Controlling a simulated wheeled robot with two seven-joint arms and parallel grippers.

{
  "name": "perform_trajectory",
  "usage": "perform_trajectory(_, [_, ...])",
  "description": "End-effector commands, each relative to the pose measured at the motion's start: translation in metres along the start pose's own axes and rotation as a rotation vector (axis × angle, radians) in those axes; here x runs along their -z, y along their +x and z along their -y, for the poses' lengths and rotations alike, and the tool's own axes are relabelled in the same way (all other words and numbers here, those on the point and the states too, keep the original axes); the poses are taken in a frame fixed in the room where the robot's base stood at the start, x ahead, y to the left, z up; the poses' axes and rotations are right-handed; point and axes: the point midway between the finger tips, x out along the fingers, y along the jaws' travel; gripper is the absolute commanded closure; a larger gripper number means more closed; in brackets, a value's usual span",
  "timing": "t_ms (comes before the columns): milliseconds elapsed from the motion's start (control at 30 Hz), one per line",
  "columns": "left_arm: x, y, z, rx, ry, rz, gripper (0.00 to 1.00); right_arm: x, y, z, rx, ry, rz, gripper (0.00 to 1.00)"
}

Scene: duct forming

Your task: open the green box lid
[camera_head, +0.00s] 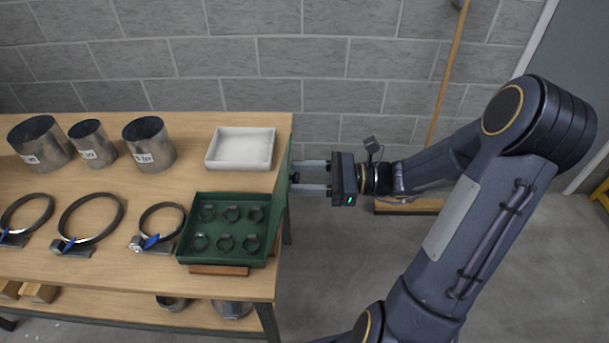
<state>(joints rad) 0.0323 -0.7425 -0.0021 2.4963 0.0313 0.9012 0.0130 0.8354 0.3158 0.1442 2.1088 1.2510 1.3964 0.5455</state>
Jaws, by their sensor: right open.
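The green box (187,247) sits at the right end of the wooden table, with its inside and several dark rings in view. A narrow green panel (282,178), seen nearly edge-on, rises from the box's right side and looks like the lid swung open. My right gripper (295,178) comes in from the right with its two fingers spread apart. Its fingertips are right beside the outer face of the green panel; I cannot tell whether they touch it. Nothing shows between the fingers. My left gripper is not in view.
A white tray (213,148) stands behind the box. Several metal cylinders (150,146) and clamp rings (90,239) are on the table (110,180) to the left. A broom handle (446,78) leans on the block wall. The floor right of the table is mostly clear.

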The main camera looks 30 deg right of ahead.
Motion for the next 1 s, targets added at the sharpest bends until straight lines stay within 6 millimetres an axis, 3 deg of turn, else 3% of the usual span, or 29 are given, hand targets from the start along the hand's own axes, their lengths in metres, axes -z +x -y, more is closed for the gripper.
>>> perform_trajectory(67, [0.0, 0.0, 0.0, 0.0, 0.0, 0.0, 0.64, 0.0, 0.0, 0.0, 0.0, 0.0, 0.0, 0.56])
perform_trajectory(400, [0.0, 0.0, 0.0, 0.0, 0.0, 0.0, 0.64, 0.0, 0.0, 0.0, 0.0, 0.0, -0.001, 1.0])
perform_trajectory(600, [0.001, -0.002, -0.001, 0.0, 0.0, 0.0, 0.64, -0.002, 0.002, 0.0, -0.001, -0.001, 0.0, 1.0])
perform_trajectory(833, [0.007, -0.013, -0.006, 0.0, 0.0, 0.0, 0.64, -0.017, 0.036, -0.001, -0.006, -0.002, 0.003, 1.0])
perform_trajectory(1000, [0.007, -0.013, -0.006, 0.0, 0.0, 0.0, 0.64, -0.018, 0.043, -0.001, -0.003, -0.001, 0.005, 1.0])
